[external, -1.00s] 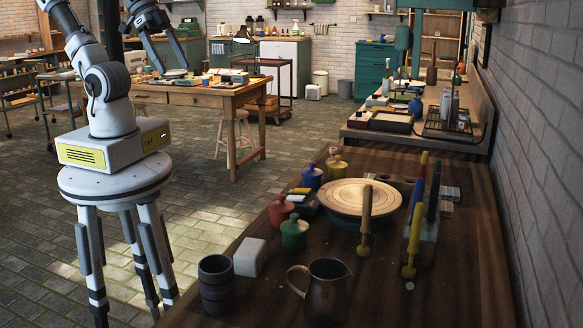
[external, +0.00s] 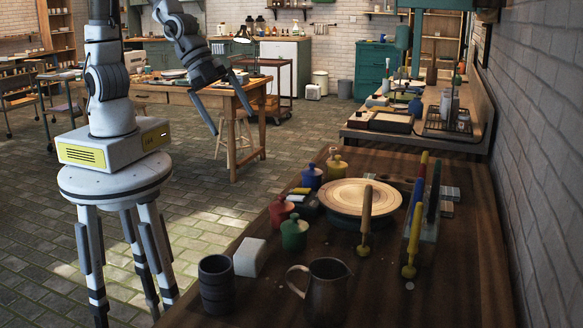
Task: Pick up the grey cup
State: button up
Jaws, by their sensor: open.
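The grey cup (external: 216,285) is a dark, ribbed, handleless cup. It stands upright near the front left edge of the dark wooden table. My gripper (external: 232,119) is open and empty, its two long dark fingers pointing down. In the picture it is above and well away from the cup, over the floor side of the table. Nothing covers the cup.
A white block (external: 250,257) is close beside the cup, and a dark metal pitcher (external: 322,293) stands to its right. Farther back are a green jar (external: 294,233), a red jar (external: 281,212), a wooden turntable (external: 346,196) and upright brushes (external: 415,215).

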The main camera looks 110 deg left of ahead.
jog(key=w+d+f+m+t, duration=0.1)
jog(key=w+d+f+m, duration=0.2)
jog(key=f+m, duration=0.65)
jog(key=m+t+h+b, duration=0.3)
jog(key=m+h+b, duration=0.5)
jog(key=m, duration=1.7)
send_near(223, 289)
jog(key=b+x, duration=0.1)
jog(key=x, duration=0.3)
jog(key=shift+d+b, duration=0.3)
jog(key=shift+b, duration=0.05)
jog(key=shift+y, duration=0.3)
jog(key=shift+f+b+x, duration=0.2)
jog(key=shift+b+x, duration=0.1)
jog(key=shift+x, duration=2.35)
jog(key=shift+a, duration=0.25)
jog(key=shift+c, duration=0.3)
